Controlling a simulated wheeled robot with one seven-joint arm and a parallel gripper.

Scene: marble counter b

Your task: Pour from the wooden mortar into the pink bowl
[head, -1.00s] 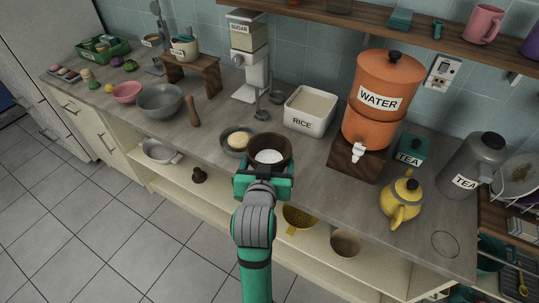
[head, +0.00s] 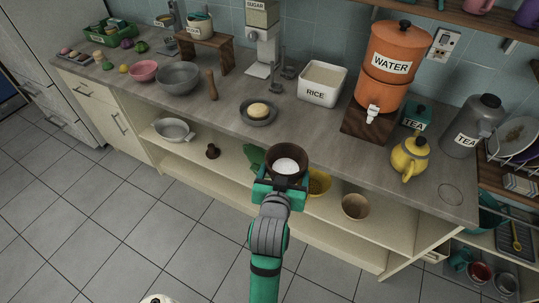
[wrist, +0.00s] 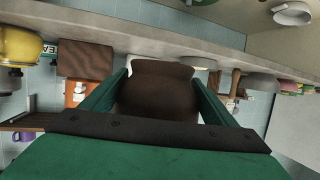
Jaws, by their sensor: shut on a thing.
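The wooden mortar is a dark brown cup (head: 287,160) with white contents, seen from above in the head view. My gripper (head: 281,183) is shut on it and holds it upright, in front of the counter's front edge. In the wrist view the mortar (wrist: 155,88) sits between the two green fingers. The pink bowl (head: 143,71) stands on the counter at the far left, next to a grey metal bowl, well away from my gripper. Its inside shows little at this distance.
The grey metal bowl (head: 178,79) and a wooden pestle (head: 212,86) stand right of the pink bowl. The floor at left is clear.

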